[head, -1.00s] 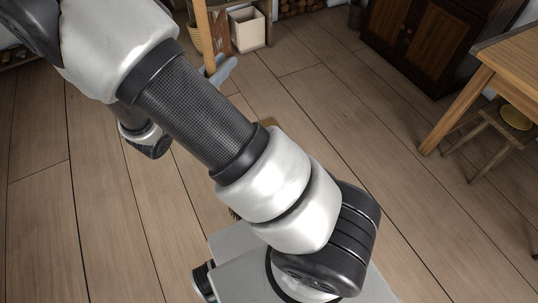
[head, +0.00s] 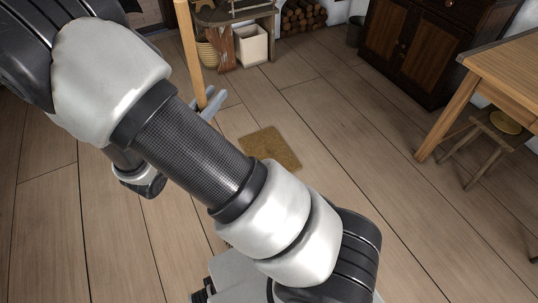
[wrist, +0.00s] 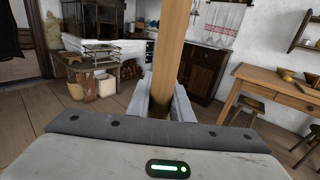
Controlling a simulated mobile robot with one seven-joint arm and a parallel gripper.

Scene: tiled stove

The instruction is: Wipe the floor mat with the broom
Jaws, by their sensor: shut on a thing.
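The floor mat (head: 270,147) is a small brown rectangle lying flat on the plank floor, just right of my arm in the head view. The broom's wooden handle (head: 189,55) stands nearly upright in the head view. It also rises through the wrist view (wrist: 168,50). My gripper (head: 212,102) is shut around the handle, with the grey fingers on either side of it in the wrist view (wrist: 161,100). My arm hides the lower part of the broom, so I cannot tell where its bristles are relative to the mat.
A wooden table (head: 505,70) and a stool (head: 490,135) stand at the right. A dark cabinet (head: 420,45) stands at the back. A white bin (head: 250,45) and a basket (head: 208,53) are by the bench. The floor around the mat is clear.

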